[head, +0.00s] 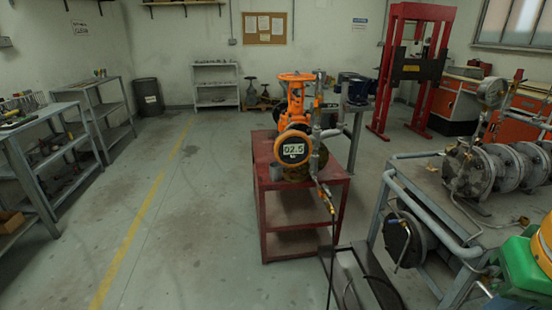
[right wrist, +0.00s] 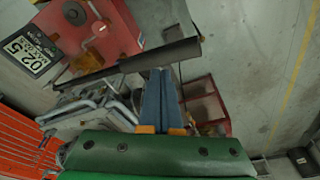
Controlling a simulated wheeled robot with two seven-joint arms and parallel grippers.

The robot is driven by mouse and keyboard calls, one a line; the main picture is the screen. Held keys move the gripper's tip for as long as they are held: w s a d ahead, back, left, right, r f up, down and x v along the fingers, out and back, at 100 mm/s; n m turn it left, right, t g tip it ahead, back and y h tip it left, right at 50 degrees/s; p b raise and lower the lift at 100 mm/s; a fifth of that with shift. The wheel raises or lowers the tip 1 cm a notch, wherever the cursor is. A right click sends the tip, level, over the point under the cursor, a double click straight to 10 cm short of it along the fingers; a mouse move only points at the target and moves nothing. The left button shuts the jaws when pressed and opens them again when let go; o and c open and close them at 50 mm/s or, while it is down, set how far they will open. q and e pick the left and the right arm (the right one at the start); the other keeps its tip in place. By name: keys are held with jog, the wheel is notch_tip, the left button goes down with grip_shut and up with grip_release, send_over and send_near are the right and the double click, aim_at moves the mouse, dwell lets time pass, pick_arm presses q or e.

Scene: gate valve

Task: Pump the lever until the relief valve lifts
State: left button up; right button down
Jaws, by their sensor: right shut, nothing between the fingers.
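The orange gate valve (head: 295,115) stands upright on a red cart (head: 262,172). My left gripper is not in view.
A grey workbench (head: 415,182) with flanged metal parts stands at the right. A dark frame (head: 365,280) and hose lie on the floor before the cart. A red press (head: 415,70) stands behind, shelves (head: 35,150) at the left. The left floor is free.

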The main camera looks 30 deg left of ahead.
dwell(0.4)
notch_tip(320, 180, down, 16)
jog(key=b, duration=1.3)
notch_tip(320, 180, up, 14)
jog(key=p, duration=1.3)
jog(key=shift+r+p, duration=0.15)
jog(key=shift+p, duration=0.25)
jog(key=shift+f, duration=0.25)
